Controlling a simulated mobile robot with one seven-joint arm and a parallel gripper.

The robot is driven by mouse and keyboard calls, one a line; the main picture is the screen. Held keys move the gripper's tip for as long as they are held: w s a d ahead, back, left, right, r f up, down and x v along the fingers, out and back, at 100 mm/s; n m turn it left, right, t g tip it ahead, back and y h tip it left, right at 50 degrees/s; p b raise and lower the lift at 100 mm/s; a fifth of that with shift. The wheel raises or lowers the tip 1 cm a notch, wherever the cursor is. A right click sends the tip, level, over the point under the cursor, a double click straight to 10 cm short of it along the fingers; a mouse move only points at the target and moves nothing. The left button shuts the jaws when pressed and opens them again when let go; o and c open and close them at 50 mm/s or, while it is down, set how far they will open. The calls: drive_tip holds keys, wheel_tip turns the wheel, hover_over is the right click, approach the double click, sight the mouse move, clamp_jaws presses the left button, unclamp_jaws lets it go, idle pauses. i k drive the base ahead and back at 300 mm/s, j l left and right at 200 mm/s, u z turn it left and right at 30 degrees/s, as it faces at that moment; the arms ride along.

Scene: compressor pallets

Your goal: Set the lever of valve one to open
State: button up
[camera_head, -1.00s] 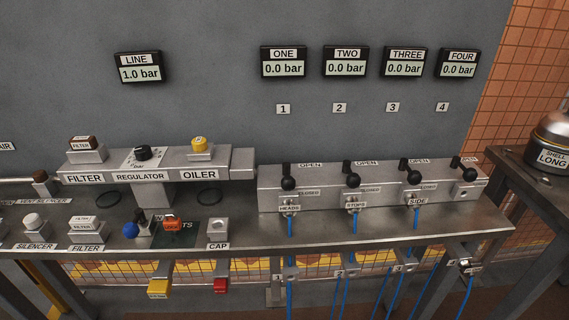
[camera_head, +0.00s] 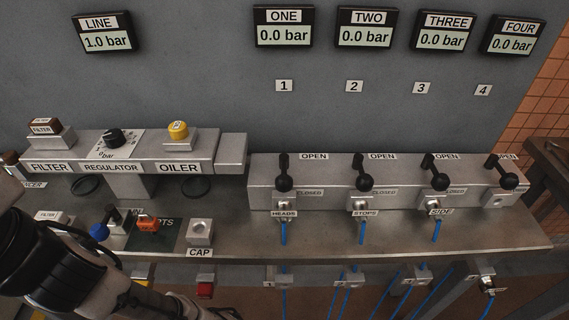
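The lever of valve one (camera_head: 284,172) is black with a round ball knob. It sits at the left end of the grey valve block, below the number 1 plate. Its ball end is low at the front and its other end reaches up toward the block's top edge. An OPEN label (camera_head: 314,156) is to its upper right and a CLOSED label (camera_head: 310,192) to its lower right, partly covered. The display ONE (camera_head: 284,27) reads 0.0 bar. My arm shows at the lower left, apart from the lever; my gripper is out of view.
Similar levers stand to the right on valve two (camera_head: 364,173), valve three (camera_head: 435,172) and valve four (camera_head: 505,172). The regulator (camera_head: 112,140) and yellow-capped oiler (camera_head: 178,132) are to the left. Blue hoses run down below the valves. The bench before the block is mostly clear.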

sight(283, 183)
drive_tip(key=k+l+u, duration=0.3)
drive_tip(key=k+l, duration=0.25)
drive_tip(key=l+u, duration=0.15)
drive_tip(key=l, duration=0.15)
drive_tip(key=k+l+u, duration=0.15)
drive_tip(key=l, duration=0.15)
drive_tip(key=i, duration=0.5)
